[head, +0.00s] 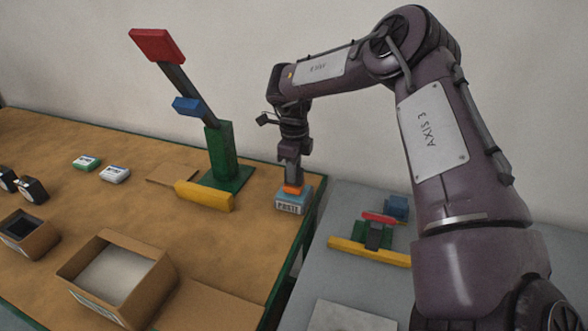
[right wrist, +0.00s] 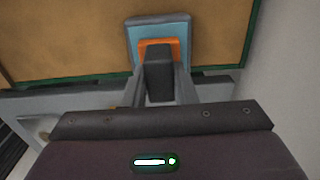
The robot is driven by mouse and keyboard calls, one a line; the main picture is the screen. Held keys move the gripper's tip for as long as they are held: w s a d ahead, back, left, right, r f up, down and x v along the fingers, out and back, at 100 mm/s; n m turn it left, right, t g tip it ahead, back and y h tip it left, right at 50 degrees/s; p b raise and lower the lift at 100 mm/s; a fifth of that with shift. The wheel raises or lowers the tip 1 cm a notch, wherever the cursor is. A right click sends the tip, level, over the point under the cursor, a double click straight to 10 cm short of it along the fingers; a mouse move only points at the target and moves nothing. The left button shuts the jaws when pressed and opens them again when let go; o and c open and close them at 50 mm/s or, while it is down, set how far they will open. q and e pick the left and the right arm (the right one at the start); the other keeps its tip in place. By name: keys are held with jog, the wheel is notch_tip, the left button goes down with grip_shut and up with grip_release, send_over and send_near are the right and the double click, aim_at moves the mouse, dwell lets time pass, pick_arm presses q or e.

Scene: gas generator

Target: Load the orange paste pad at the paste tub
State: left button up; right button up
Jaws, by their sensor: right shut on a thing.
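The orange paste pad (head: 293,189) shows as a small orange block under my right gripper (head: 291,172), at the top of the paste tub. The paste tub (head: 290,207) is a small blue-grey box with a "PASTE" label, near the right edge of the brown table. In the right wrist view, my right gripper (right wrist: 160,88) is shut on the pad's dark grip, and the orange pad (right wrist: 173,44) lies within the outline of the blue tub (right wrist: 144,28). I cannot tell how deep the pad sits. My left gripper is not in view.
A green stand (head: 222,153) with a tilted arm and red plate rises left of the tub. A yellow bar (head: 204,196) lies before it. An open cardboard box (head: 150,285) stands in front. Right of the table, a grey surface (head: 350,200) holds another coloured fixture (head: 370,253).

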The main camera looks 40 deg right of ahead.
jog(key=shift+f+b, duration=0.55)
dwell(1.6)
jog(key=shift+r, duration=0.1)
jog(key=shift+r+p, duration=2.4)
jog(key=shift+r, duration=1.05)
